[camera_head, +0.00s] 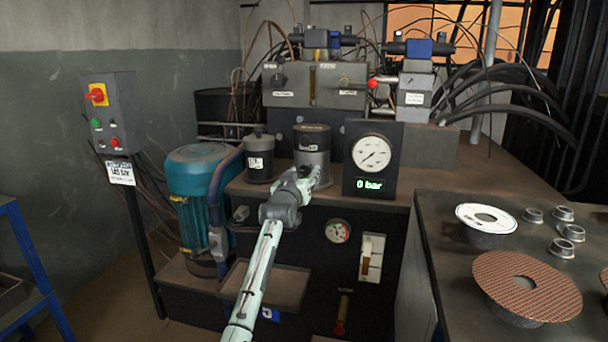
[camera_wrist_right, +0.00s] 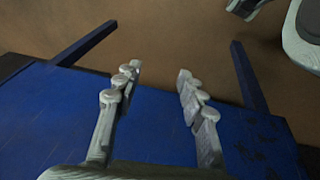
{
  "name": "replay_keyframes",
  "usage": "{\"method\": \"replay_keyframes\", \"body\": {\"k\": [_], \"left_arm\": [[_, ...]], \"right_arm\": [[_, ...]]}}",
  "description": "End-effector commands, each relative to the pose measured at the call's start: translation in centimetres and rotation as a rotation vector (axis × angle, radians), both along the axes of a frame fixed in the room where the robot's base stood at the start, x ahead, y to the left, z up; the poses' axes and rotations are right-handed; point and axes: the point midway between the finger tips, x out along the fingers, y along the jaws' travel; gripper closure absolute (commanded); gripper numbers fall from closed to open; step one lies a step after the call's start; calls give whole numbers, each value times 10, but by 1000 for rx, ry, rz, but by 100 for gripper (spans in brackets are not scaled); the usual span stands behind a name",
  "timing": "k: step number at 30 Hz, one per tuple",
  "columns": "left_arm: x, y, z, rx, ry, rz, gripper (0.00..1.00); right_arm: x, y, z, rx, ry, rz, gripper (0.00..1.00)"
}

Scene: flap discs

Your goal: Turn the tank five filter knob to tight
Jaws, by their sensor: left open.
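A grey cylindrical canister (camera_head: 312,142) with a dark label stands on the brown tank top (camera_head: 345,205); it may be the filter, but its label is too small to read. A smaller dark canister (camera_head: 259,160) with a pale label stands to its left. My left gripper (camera_head: 314,178) is open at the lower front of the grey canister and covers part of it. I cannot tell whether they touch. A knob on the canister cannot be made out. My right gripper (camera_wrist_right: 160,72) is open and empty above a blue surface (camera_wrist_right: 60,115).
A black gauge panel (camera_head: 374,183) reading 0 bar stands close right of the left gripper. A teal motor (camera_head: 195,175) is to the left. A red-handled control box (camera_head: 110,115) stands further left. The right bench (camera_head: 450,255) holds discs and several metal rings.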

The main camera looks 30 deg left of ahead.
Motion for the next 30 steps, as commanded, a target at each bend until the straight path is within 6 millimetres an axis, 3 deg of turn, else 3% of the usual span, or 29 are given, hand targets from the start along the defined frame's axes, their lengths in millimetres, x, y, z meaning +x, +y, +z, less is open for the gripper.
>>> {"method": "replay_keyframes", "body": {"k": [9,21,30], "left_arm": [[3,1,0,1,0,0,52],[2,1,0,0,0,0,100],[2,1,1,40,12,1,100]], "right_arm": [[1,0,3,0,-5,-1,60],[3,0,3,1,-9,-1,60],[3,0,1,2,-7,0,60]]}}
